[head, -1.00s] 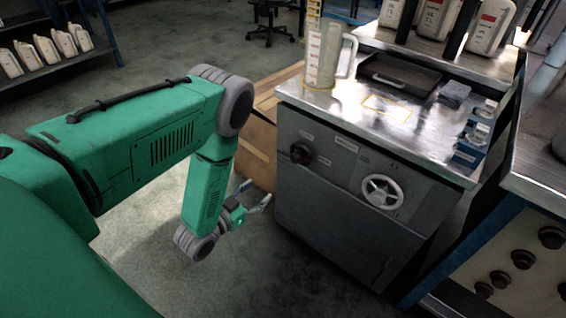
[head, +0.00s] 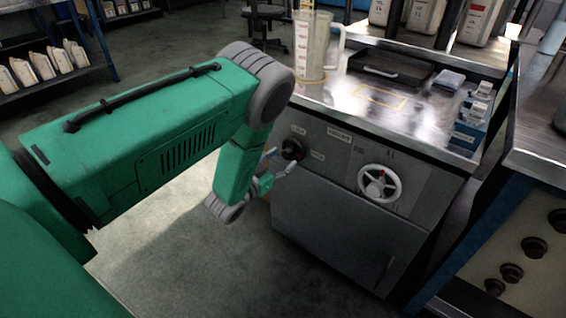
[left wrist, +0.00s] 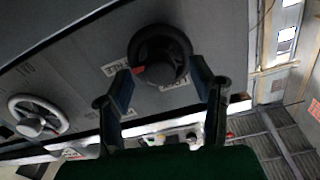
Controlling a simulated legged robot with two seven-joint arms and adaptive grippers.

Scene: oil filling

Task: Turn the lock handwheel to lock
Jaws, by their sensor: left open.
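The white spoked handwheel (head: 379,184) is on the front panel of the grey cabinet (head: 330,220), right of a black round knob (head: 292,149). My left gripper (head: 280,162) is open just in front of the panel, near the black knob. In the left wrist view the knob (left wrist: 159,55) sits between and beyond the two open fingertips (left wrist: 160,82), and a red mark shows on it. I cannot tell whether the fingers touch it. The handwheel (left wrist: 38,116) lies at the left of that view, apart from the gripper. My right gripper is not in view.
On the cabinet top stand a clear measuring jug (head: 313,55), a dark tray (head: 391,68) and small blue-labelled boxes (head: 470,128). A second bench (head: 540,165) with knobs is close at the right. The floor in front of the cabinet is clear.

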